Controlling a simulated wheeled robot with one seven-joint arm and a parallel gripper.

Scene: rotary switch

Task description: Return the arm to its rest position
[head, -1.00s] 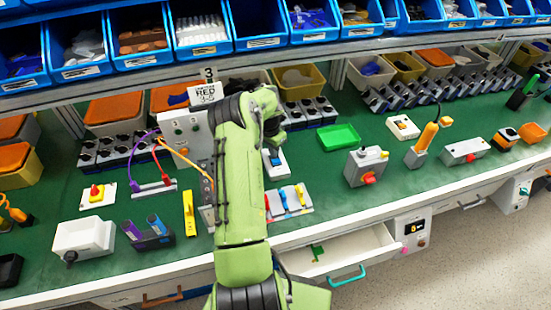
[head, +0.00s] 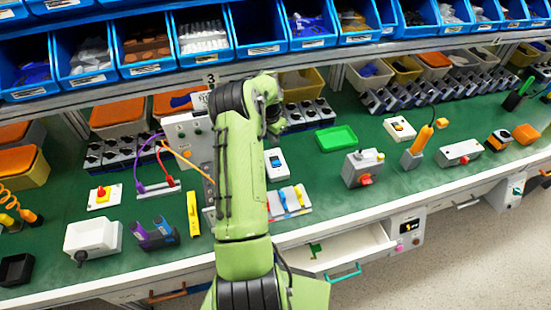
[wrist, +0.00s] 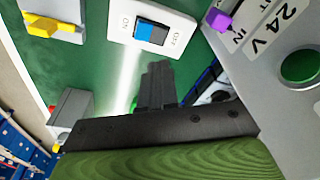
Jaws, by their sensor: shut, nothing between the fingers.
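My green arm rises through the middle of the head view, and its wrist end hides my gripper there. In the wrist view my gripper (wrist: 158,80) shows as dark fingers close together, shut and empty, over the green bench top. In the wrist view the fingers point toward a white plate with a blue rocker switch (wrist: 152,32), without visible contact.
A grey panel (wrist: 285,50) with a green button and purple plug stands close on the right in the wrist view. Blue bins (head: 262,25) line the shelf above. An open drawer (head: 350,250) juts out at the front. Green bench is clear around the green tray (head: 336,138).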

